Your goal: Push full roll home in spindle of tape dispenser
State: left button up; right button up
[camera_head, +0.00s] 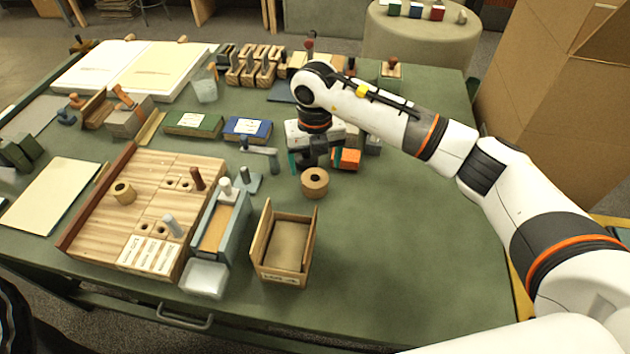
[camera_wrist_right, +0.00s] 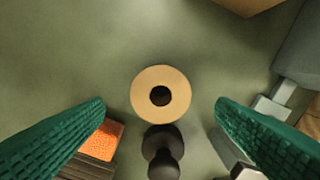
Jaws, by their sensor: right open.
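A tan roll (camera_head: 314,181) with a dark centre hole stands on the green table just in front of my right gripper (camera_head: 313,160). In the right wrist view the roll (camera_wrist_right: 143,88) is seen from above, between and beyond the green fingertips (camera_wrist_right: 160,103). A smaller tan roll (camera_head: 123,192) sits on the striped wooden board. A blue-grey holder (camera_head: 237,226) stands right of that board; I cannot tell whether it is the tape dispenser, and no spindle is clear. My left gripper is not in view.
An open wooden box (camera_head: 267,268) stands in front of the roll. A dark knobbed object (camera_wrist_right: 163,150) lies close to the roll in the wrist view. An orange block (camera_head: 347,159) is beside my gripper. The table's right side is clear.

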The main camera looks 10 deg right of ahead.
aim_at(315, 178)
notch_tip(315, 178, down, 6)
jog(key=shift+r+p, duration=0.15)
jog(key=shift+p, duration=0.35)
jog(key=shift+c, duration=0.4)
jog(key=shift+r, duration=0.1)
jog(key=c, duration=1)
